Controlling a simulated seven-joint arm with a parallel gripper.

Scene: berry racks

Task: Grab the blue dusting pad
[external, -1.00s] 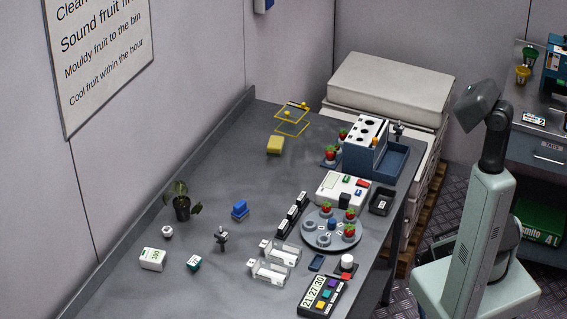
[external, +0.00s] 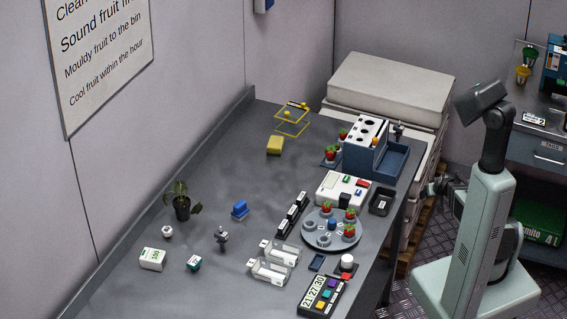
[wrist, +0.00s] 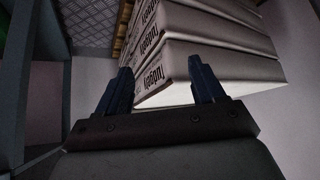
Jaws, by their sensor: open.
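The blue dusting pad (external: 239,210) lies on the grey table, left of the middle, in the external view. It looks like a small blue block with a lighter lower part. My gripper (wrist: 160,92) shows in the wrist view with its two dark blue fingers apart and nothing between them. It faces a stack of pale printed sacks, well away from the pad. In the external view my arm stands off the table's right side, and the gripper's fingers are not clearly visible. The pad is not in the wrist view.
A potted plant (external: 181,203), a dark small stand (external: 222,238) and clear punnets (external: 270,271) stand around the pad. A round grey tray (external: 318,240) with strawberries and a blue-white rack (external: 364,147) are nearer my arm. A yellow sponge (external: 275,145) lies farther back.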

